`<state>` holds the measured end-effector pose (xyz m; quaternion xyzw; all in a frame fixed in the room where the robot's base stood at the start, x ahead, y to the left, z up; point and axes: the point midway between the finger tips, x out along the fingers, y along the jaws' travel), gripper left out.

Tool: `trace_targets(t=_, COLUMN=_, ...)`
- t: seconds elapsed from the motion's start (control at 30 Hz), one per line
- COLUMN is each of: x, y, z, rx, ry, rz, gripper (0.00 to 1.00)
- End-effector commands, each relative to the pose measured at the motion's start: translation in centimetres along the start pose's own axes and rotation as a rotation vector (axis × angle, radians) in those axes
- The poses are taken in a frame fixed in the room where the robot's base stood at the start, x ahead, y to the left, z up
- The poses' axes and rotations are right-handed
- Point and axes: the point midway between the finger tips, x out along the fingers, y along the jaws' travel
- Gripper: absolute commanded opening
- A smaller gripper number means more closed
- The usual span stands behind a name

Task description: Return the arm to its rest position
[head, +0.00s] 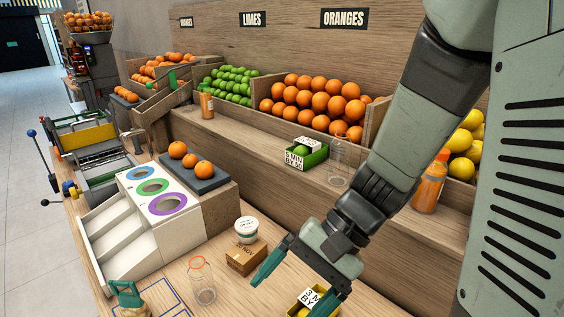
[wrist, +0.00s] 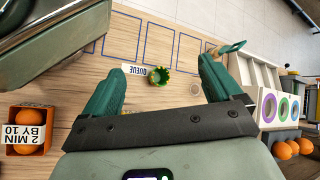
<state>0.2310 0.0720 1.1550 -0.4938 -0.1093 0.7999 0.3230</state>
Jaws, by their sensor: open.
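My gripper (head: 296,285) is at the lower middle of the head view, above the wooden counter. In the wrist view my gripper (wrist: 160,75) has its two green fingers spread wide, with nothing held. A small green object (wrist: 160,76) shows in the gap between them, beyond the fingertips and beside the QUEUE label (wrist: 137,70). My arm reaches down from the upper right of the head view.
A cardboard box (head: 246,257) with a white tub (head: 246,230) and a clear cup (head: 202,283) stand left of my gripper. A yellow box (head: 308,302) with a card is close below it. An orange box (wrist: 27,146) holds oranges. Outlined squares on the counter look mostly bare.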

Motion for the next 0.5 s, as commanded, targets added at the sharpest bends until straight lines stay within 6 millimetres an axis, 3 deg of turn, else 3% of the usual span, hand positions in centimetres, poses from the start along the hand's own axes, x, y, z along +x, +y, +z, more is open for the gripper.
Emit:
trace_targets(t=0.2, x=-5.6, y=0.1, z=2.5, rx=-0.205, ry=0.281, rz=0.241, gripper=0.92)
trace_targets(t=0.5, x=-13.7, y=0.0, z=6.6, rx=-0.417, ry=0.714, rz=0.461, gripper=0.92)
